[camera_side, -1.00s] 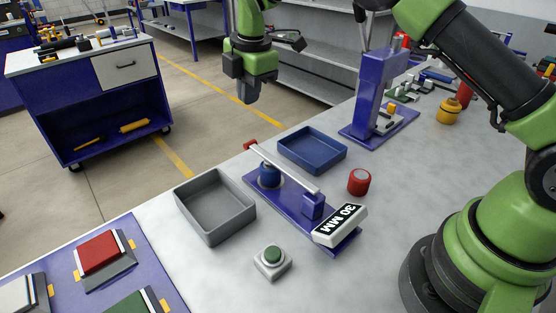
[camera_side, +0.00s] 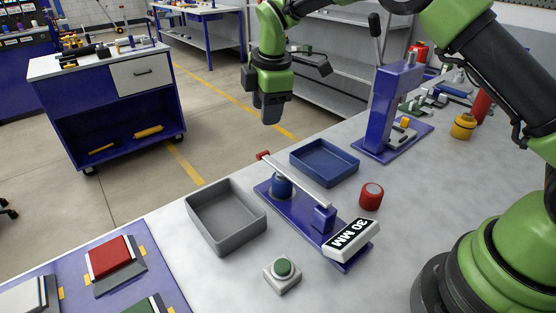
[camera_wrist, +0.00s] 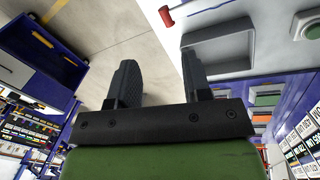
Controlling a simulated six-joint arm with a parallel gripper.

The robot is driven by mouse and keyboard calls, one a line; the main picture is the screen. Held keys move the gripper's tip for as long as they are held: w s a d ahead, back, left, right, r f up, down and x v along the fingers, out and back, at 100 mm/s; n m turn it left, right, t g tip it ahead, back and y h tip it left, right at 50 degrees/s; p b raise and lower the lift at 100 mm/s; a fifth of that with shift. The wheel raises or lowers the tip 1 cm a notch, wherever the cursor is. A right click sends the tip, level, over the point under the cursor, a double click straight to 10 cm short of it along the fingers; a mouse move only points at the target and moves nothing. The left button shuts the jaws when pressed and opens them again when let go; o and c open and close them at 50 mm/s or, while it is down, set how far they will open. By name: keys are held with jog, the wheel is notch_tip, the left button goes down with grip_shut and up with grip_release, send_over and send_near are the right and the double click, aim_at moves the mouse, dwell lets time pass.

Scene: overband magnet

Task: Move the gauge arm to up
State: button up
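The gauge stands on a blue base plate (camera_side: 345,265) on the bench. Its pale gauge arm (camera_side: 298,181) runs from a pivot post (camera_side: 324,218) beside the white "30 MM" block (camera_side: 352,240), over a dark blue cylinder (camera_side: 282,187), to a red end (camera_side: 263,155). The arm lies low, close to the cylinder; contact is not clear. The red end also shows at the top of the wrist view (camera_wrist: 166,16). My gripper (camera_side: 271,116) points down, above and behind the red end, apart from it. In the wrist view, its two fingers (camera_wrist: 160,78) are apart with nothing between them.
A grey tray (camera_side: 238,238) lies left of the gauge and a blue tray (camera_side: 325,173) behind it. A red cylinder (camera_side: 371,196) and a green button (camera_side: 283,269) stand close by. A tall blue press (camera_side: 385,110) stands at the back right.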

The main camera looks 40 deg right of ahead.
aim_at(270, 159)
jog(key=s+f+m+t, duration=0.2)
jog(key=s+m, duration=0.3)
jog(key=m, duration=0.9)
jog(key=shift+m, duration=0.3)
jog(key=x, duration=0.9)
jog(key=shift+a+f, duration=0.15)
jog(key=shift+a, duration=0.05)
jog(key=shift+c, duration=0.4)
grip_shut()
